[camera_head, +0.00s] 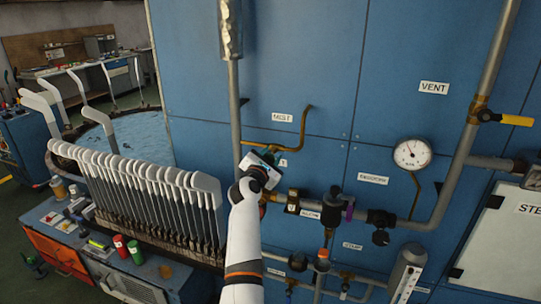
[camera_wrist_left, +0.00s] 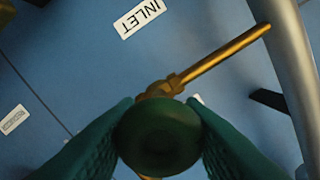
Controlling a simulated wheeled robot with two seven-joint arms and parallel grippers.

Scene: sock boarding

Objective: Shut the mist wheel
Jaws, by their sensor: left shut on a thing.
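A round dark green wheel (camera_wrist_left: 158,137) sits on a brass fitting with a thin brass pipe (camera_wrist_left: 222,60) in the left wrist view. My left gripper (camera_wrist_left: 160,135) is shut on this wheel, with one green finger pad on each side of its rim. In the head view my left gripper (camera_head: 268,160) is up against the blue panel (camera_head: 330,60), and it mostly hides the wheel. A white label reading INLET (camera_wrist_left: 141,18) shows near the wheel in the left wrist view. My right gripper is not in view.
A grey vertical pipe (camera_head: 234,110) runs close left of my gripper. A row of white sock forms (camera_head: 160,185) stands at the left. Brass valves (camera_head: 293,198), a round gauge (camera_head: 412,153) and a yellow-handled VENT valve (camera_head: 515,120) are to the right.

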